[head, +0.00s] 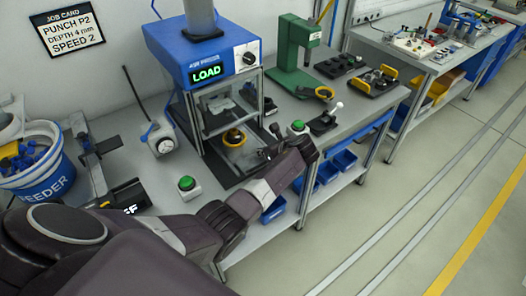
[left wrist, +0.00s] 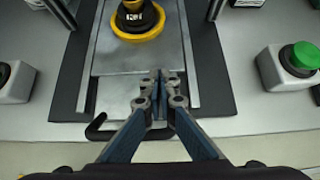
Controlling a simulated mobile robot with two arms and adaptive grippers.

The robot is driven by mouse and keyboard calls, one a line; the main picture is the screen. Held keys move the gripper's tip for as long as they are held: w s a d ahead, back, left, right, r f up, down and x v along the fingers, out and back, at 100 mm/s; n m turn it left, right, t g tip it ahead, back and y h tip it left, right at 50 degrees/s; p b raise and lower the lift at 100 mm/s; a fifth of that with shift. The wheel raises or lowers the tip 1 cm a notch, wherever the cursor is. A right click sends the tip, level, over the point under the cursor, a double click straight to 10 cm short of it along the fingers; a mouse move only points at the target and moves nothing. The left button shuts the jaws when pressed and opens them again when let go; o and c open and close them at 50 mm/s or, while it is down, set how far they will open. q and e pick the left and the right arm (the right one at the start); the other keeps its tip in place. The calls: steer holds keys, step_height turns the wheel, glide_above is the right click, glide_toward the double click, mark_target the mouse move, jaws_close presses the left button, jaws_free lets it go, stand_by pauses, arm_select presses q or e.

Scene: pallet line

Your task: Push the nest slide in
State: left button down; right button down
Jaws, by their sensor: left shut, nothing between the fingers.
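The nest slide is a grey metal plate (left wrist: 118,90) with a black bar handle (left wrist: 97,131) at its front edge. It lies on a dark base under the blue air press (head: 203,58), whose display reads LOAD. A yellow ring with a black part (left wrist: 137,18) sits on the plate; it also shows in the head view (head: 234,138). My left gripper (left wrist: 160,78) is shut and empty, its fingertips over the front of the plate. Its fingers hide part of the handle; I cannot tell whether they touch. In the head view my left gripper (head: 270,152) is at the press front. My right gripper is not in view.
Green buttons stand on both sides of the press, left (head: 187,184) and right (head: 298,127). A gauge box (head: 160,140) and a blue feeder bucket (head: 42,170) are further left. A green hand press (head: 292,62) stands at the back right.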

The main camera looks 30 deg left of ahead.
mark_target(243, 137)
arm_select(q)
steer(key=w+a, duration=0.1)
steer(key=a, duration=0.2)
steer(key=w+a+b, duration=0.1)
steer(key=a, duration=0.3)
steer(key=w+a+b, duration=0.1)
steer(key=w+a, duration=0.1)
steer(key=a, duration=0.2)
steer(key=shift+w+f, duration=0.1)
steer(key=shift+d, duration=0.1)
